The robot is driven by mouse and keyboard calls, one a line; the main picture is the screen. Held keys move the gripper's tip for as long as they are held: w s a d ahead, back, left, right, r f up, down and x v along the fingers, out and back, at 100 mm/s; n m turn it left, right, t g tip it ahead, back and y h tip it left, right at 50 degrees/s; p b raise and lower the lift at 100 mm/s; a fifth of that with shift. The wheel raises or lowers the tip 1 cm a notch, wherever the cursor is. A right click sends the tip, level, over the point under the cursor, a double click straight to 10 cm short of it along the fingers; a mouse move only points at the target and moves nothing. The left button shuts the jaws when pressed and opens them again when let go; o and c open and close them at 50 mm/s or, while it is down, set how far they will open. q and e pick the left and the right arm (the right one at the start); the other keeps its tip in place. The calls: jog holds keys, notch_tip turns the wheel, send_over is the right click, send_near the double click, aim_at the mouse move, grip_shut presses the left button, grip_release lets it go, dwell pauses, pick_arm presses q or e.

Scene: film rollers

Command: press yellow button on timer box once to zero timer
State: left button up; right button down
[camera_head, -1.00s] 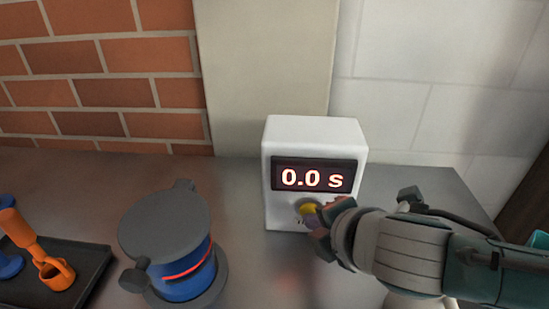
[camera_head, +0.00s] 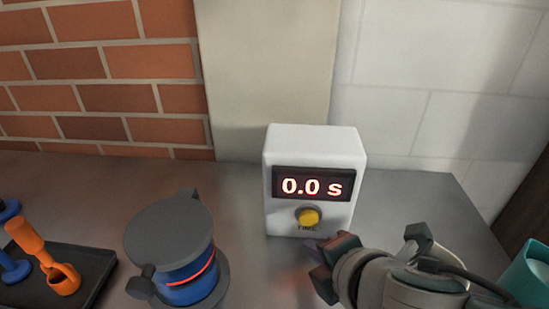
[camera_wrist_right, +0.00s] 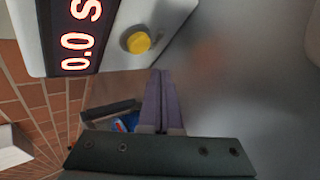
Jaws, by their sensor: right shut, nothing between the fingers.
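The white timer box (camera_head: 314,160) stands upright on the metal counter, its display (camera_head: 312,184) reading "0.0 s". The round yellow button (camera_head: 308,217) sits on its front below the display, fully in sight. In the right wrist view the yellow button (camera_wrist_right: 138,42) and the sideways display (camera_wrist_right: 76,40) show at the upper left. My right gripper (camera_head: 318,262) is in front of and below the button, apart from it. In the right wrist view its purple fingers (camera_wrist_right: 160,100) are together with nothing between them. My left gripper is not in view.
A blue and grey round device (camera_head: 178,250) stands left of the box. A black tray (camera_head: 92,262) with orange and blue tools (camera_head: 45,262) lies at the far left. A teal object (camera_head: 528,272) is at the right edge. Counter right of the box is clear.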

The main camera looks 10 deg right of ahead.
jog(key=shift+s+a, duration=0.15)
jog(key=shift+s, duration=0.5)
jog(key=shift+s+a, duration=0.15)
jog(key=shift+s, duration=0.45)
